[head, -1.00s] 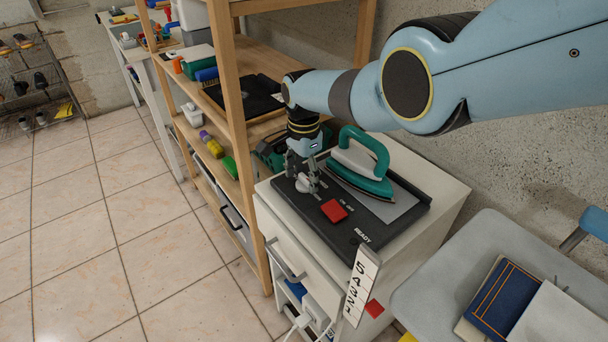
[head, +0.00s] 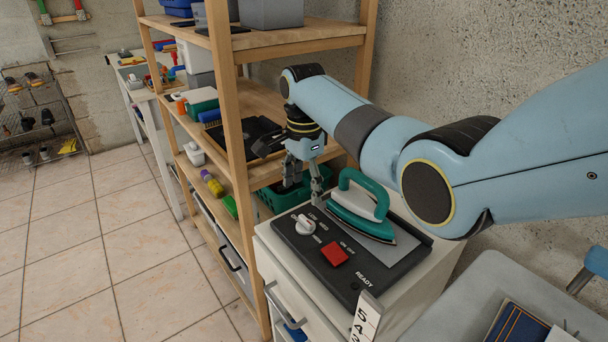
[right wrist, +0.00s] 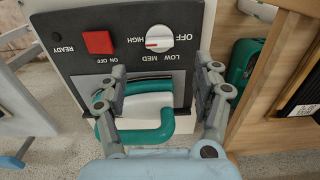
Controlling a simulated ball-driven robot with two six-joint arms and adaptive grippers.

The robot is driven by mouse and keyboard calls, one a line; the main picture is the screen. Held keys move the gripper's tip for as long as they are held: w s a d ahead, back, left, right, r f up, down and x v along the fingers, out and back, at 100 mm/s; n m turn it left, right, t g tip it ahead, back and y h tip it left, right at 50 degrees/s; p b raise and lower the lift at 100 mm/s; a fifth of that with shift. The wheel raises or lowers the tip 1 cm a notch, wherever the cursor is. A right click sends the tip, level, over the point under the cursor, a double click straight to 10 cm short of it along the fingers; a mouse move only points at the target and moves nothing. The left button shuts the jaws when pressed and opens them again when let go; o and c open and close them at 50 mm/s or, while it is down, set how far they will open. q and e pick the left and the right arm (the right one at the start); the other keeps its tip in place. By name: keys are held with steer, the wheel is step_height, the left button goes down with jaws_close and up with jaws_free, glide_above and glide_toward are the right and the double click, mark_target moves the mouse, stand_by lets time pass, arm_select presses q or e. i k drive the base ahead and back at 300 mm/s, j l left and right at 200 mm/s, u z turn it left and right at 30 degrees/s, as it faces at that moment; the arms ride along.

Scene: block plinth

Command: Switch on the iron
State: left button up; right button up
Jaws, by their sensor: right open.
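The iron (head: 358,210), teal and white, rests on a pale plate on the dark control panel (head: 290,245), which tops a white cabinet. A white knob (head: 305,225) sits near the panel's left corner; the right wrist view shows the knob (right wrist: 158,39) with a red mark, among OFF, LOW, MED and HIGH. I cannot tell for sure which it points at. A red switch (head: 334,254) marked ON and OFF is beside it. The READY lamp (right wrist: 56,36) looks dark. My right gripper (head: 304,190) is open and empty, above and behind the knob, apart from it. My left gripper is not in view.
A wooden shelf (head: 236,130) with boxes and a green crate (head: 282,197) stands close left of the cabinet. A grey chair (head: 455,305) with books is at the right. A numbered white strip (head: 366,318) is at the panel's front. The tiled floor at left is clear.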

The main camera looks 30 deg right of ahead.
mark_target(332, 252)
steer(key=k+j, duration=0.65)
steer(key=k, duration=0.25)
